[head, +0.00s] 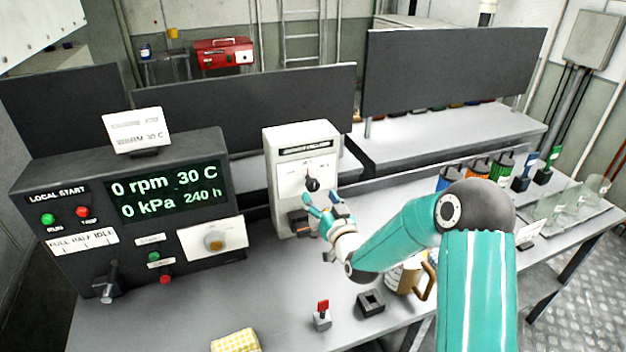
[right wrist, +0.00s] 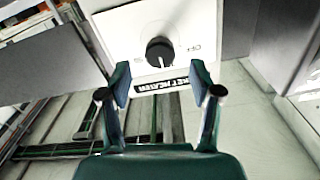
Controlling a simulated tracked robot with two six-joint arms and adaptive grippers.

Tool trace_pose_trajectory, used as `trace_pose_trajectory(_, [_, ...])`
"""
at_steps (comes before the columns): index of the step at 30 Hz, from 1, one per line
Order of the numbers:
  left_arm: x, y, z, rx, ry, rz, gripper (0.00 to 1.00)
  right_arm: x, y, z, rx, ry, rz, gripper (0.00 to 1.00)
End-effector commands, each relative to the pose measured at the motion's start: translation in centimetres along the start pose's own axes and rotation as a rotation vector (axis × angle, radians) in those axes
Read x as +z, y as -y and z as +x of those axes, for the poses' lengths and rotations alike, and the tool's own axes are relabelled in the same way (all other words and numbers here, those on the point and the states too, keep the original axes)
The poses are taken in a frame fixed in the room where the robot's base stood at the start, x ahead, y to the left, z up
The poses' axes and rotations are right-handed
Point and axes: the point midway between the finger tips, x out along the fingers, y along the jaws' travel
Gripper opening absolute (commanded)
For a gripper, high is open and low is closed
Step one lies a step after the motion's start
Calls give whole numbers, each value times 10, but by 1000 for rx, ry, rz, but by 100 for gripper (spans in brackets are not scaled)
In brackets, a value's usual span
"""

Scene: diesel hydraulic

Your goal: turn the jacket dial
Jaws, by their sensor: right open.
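The jacket dial (head: 313,184) is a round black knob with a pale pointer line, on the white face of the upright jacket heater box (head: 285,211). In the head view its pointer looks roughly upward. My right gripper (head: 321,197) is in front of the box, just below and right of the dial. In the right wrist view the dial (right wrist: 159,50) lies ahead, between the lines of the two open fingers (right wrist: 161,77). The fingers look apart from the knob, and nothing is between them. An OFF mark shows beside the dial there. My left gripper is out of view.
A dark control console (head: 105,222) stands left of the box, with a 30 C display (head: 167,190). A red-topped switch (head: 322,316), a small black block (head: 370,302) and a mug (head: 407,276) are on the bench near my right arm. A yellow sponge (head: 235,342) lies at the front.

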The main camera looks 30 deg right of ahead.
Motion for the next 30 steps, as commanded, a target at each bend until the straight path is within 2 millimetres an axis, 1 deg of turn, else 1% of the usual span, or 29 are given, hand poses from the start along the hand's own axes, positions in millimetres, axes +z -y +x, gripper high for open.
trace_pose_trajectory(1, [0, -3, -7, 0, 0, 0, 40, -3, 1, 11, 0, 1, 0, 64])
trace_pose_trajectory(3, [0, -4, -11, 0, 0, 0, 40, -2, 1, 23, 0, 0, 0, 64])
trace_pose_trajectory(6, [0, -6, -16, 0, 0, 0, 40, -2, 0, 38, 0, 0, 0, 64])
trace_pose_trajectory(9, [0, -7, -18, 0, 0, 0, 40, -1, 0, 49, 0, 1, 0, 64])
trace_pose_trajectory(15, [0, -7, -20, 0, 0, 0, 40, 0, 0, 58, 0, 1, 1, 64])
trace_pose_trajectory(23, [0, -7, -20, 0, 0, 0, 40, 0, -1, 59, 1, 1, 1, 64])
trace_pose_trajectory(26, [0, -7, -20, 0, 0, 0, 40, 0, -1, 59, 1, 1, 0, 49])
trace_pose_trajectory(30, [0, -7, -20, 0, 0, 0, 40, 0, -1, 59, 1, 1, 0, 25])
